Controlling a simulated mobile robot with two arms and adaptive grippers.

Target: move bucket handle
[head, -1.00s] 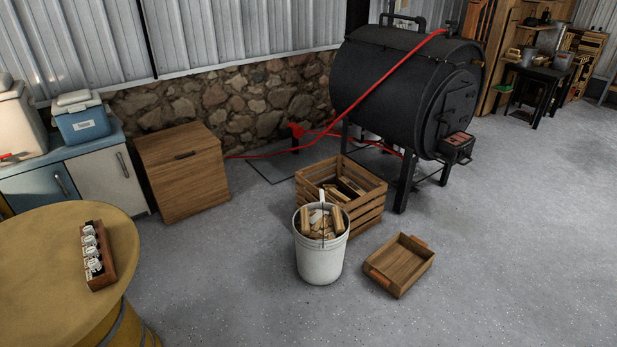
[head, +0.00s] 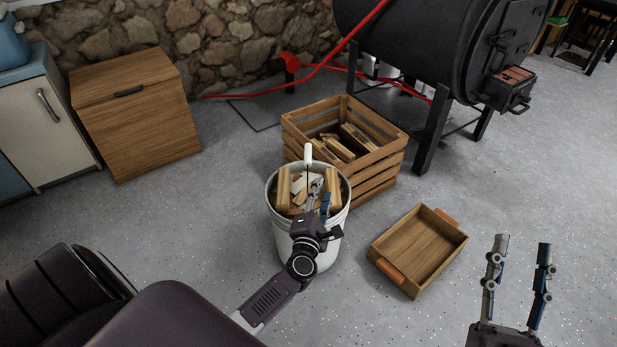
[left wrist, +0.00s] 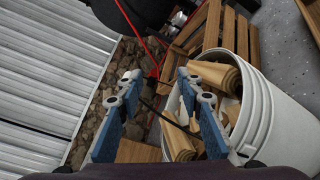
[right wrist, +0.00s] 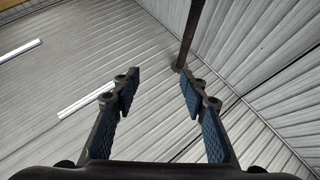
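The white bucket (head: 284,237) stands upright on the floor, filled with split wood. Its thin wire handle with a white grip (head: 308,152) stands up over the bucket. My left gripper (head: 319,190) is over the bucket's mouth, in front of the handle, with fingers apart. In the left wrist view, the bucket (left wrist: 270,118) is at the right, and the dark handle wire (left wrist: 172,121) crosses the gap between the open fingers (left wrist: 158,82). I cannot tell whether they touch it. My right gripper (head: 523,243) is open and empty at the lower right, pointing upward.
A slatted crate (head: 375,184) of wood stands right behind the bucket. A shallow wooden tray (head: 420,250) lies to its right. The black barrel stove (head: 430,45) and red hose (head: 340,50) are behind. A wooden box (head: 140,110) stands left. Floor between box and bucket is clear.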

